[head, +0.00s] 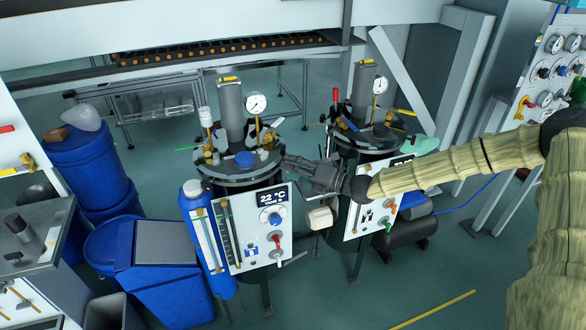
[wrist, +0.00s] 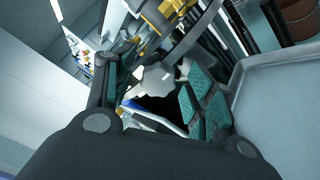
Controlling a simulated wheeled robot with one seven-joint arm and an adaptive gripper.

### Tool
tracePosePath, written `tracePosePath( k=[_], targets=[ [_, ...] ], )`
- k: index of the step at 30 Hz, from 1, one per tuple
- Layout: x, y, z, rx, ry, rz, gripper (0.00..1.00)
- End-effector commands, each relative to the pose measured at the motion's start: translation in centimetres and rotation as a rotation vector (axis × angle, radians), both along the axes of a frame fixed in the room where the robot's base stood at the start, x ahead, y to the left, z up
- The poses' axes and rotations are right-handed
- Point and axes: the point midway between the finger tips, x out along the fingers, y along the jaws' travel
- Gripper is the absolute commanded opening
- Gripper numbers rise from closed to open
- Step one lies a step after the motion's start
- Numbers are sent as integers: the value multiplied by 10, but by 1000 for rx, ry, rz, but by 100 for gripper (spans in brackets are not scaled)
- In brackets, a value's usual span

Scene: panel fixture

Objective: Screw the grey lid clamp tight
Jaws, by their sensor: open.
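My gripper (head: 290,164) is at the right edge of the left tank's lid (head: 212,170), reaching in from the right. In the wrist view my gripper (wrist: 160,92) is open, with teal-padded fingers on both sides. A light grey lobed knob (wrist: 156,78), which looks like the lid clamp, shows between the fingers, just below the lid's rim. I see no clear contact between pads and knob.
A second tank with a gauge (head: 380,86) stands close on the right, behind my arm. The left tank carries a gauge (head: 256,103), a blue cap (head: 244,159) and a white control panel (head: 262,232). Blue bins (head: 165,270) stand at left.

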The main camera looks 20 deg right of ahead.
Motion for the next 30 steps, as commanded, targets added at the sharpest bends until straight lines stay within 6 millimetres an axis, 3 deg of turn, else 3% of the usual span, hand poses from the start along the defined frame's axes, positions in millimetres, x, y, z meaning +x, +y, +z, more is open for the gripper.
tracePosePath(
  k=[8, 30],
  targets=[
    [-10, -11, 0, 1, -1, -2, 54],
    [-76, -83, 0, -1, -1, -2, 54]
  ],
)
